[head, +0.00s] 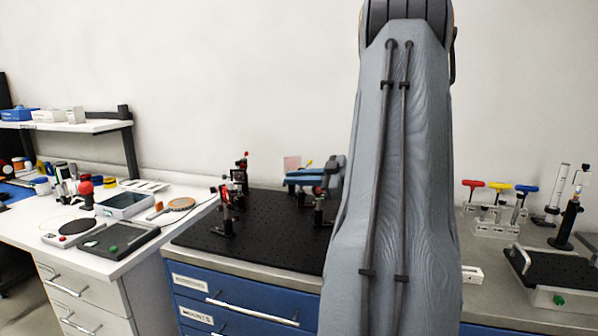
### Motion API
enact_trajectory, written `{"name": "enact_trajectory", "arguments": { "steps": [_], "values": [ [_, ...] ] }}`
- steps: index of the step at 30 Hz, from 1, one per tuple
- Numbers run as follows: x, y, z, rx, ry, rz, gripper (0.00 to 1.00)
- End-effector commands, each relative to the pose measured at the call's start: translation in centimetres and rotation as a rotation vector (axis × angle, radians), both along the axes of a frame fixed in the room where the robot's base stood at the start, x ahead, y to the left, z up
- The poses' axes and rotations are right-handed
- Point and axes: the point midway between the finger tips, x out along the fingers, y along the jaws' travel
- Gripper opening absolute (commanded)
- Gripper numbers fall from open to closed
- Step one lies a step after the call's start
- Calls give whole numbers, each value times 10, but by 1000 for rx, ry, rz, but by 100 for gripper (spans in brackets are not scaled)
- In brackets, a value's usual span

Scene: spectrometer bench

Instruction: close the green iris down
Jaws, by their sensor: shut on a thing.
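My gripper (294,180) shows as a small blue and grey shape above the black breadboard (264,231), just left of my large grey arm link. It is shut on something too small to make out. Black post mounts with red parts (319,207) stand on the breadboard just below and beside it. A small yellow piece (309,163) shows right above it, and a pinkish plate (291,163) behind it. I cannot pick out a green iris; it may be hidden by the gripper or by my arm, which covers the breadboard's right part.
More red and black mounts (228,205) stand at the breadboard's left. Blue drawers (240,308) lie under it. The white bench (180,215) at left holds trays and tools. At right are red, yellow and blue-handled drivers (497,204), a post (568,222) and a black-topped tray (560,273).

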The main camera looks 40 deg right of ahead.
Motion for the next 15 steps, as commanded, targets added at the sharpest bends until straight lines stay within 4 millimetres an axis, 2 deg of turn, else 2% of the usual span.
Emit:
{"name": "enact_trajectory", "arguments": {
  "steps": [9, 10, 12, 13, 15],
  "values": [
    [0, 0, -1, -18, 6, -1, 0],
    [0, 0, -1, -18, 6, -1, 14],
    [0, 0, -1, -18, 6, -1, 26],
    [0, 0, -1, -16, 5, 0, 30],
    [0, 0, -1, -16, 5, 0, 30]
  ]
}}
